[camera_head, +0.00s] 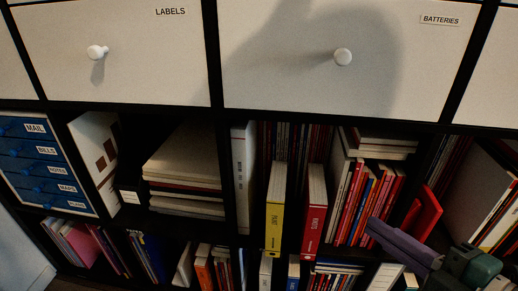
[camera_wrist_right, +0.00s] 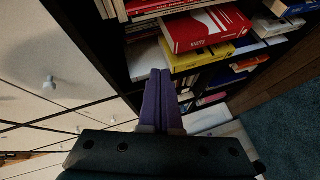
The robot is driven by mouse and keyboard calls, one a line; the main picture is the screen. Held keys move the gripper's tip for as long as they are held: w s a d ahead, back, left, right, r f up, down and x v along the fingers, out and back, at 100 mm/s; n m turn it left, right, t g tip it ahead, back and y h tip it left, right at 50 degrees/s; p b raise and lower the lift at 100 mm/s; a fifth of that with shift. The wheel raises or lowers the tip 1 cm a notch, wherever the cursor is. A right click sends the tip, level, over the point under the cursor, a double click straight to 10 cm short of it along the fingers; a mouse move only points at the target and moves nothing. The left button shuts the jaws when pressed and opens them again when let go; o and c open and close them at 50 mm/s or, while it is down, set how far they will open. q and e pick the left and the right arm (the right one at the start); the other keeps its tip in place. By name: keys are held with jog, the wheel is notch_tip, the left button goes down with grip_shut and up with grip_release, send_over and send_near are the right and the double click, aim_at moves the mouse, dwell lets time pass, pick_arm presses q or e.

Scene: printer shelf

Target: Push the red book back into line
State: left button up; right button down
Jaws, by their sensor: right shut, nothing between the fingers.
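The red book (camera_head: 314,216) stands upright in the middle shelf compartment, its spine jutting forward of the white and red books to its right. Its red cover (camera_wrist_right: 203,28) also shows in the right wrist view, turned sideways. A yellow book (camera_head: 273,212) stands to its left and also juts out; it shows in the wrist view (camera_wrist_right: 217,53). My right gripper (camera_head: 373,227), with purple fingers, is shut and empty, in front of the shelf to the right of the red book, apart from it. Its fingers also show in the wrist view (camera_wrist_right: 160,73). My left gripper is not in view.
A white binder (camera_head: 243,175) stands left of the yellow book. A bright red piece (camera_head: 424,214) sticks up right of the row, close to my right arm. White drawers (camera_head: 285,75) with knobs are above. More books (camera_head: 208,268) fill the shelf below.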

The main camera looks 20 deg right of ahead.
jog(key=s+f+n+t+y+b, duration=0.25)
jog(key=f+n+b, duration=0.25)
jog(key=f+b, duration=1.45)
jog(key=y+b, duration=0.1)
jog(key=b, duration=0.2)
send_near(302, 252)
jog(key=w+a, duration=0.3)
jog(key=w+d+b, duration=0.1)
jog(key=w+b, duration=0.1)
jog(key=shift+w+d+r+n, duration=0.1)
jog(key=shift+w+d+n, duration=0.2)
jog(key=shift+d, duration=0.1)
jog(key=shift+r, duration=0.1)
